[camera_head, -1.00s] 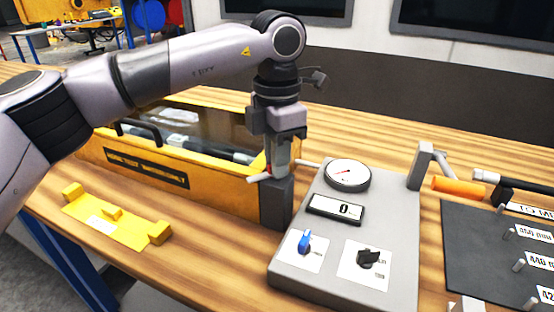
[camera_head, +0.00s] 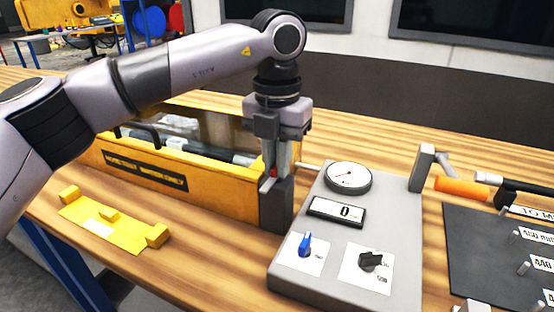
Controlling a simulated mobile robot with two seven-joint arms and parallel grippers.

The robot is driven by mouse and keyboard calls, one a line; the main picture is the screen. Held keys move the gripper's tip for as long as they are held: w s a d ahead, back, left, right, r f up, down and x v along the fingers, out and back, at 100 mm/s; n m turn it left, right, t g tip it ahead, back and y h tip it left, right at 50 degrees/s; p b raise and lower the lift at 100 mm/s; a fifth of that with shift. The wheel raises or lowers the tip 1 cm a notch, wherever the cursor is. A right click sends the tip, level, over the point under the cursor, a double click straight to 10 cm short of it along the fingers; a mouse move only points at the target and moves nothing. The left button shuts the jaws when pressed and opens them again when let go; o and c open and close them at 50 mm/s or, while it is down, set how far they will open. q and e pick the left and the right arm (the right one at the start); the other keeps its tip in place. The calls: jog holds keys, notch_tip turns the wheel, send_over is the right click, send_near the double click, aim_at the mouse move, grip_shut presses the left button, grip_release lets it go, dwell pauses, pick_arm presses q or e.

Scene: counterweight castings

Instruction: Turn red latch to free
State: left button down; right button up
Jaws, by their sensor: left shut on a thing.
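The red latch (camera_head: 268,185) sits on top of a dark grey post (camera_head: 276,207) at the right end of the yellow case. Only small red parts of it show, as my gripper covers the rest. My left gripper (camera_head: 272,176) points straight down over the post and is shut on the latch. The latch's exact angle is hard to tell behind the fingers. My right gripper is not in view.
The yellow case (camera_head: 222,195) with a clear lid stands left of the post. A grey panel (camera_head: 335,240) with a gauge and blue and black knobs stands close on the right. A yellow bracket (camera_head: 117,228) lies front left. A dark board with pegs (camera_head: 480,250) lies right.

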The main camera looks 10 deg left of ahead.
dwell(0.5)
pick_arm(q)
jog(key=c, duration=1.2)
grip_release()
jog(key=shift+o, duration=0.2)
jog(key=shift+r, duration=0.15)
jog(key=shift+r, duration=3.5)
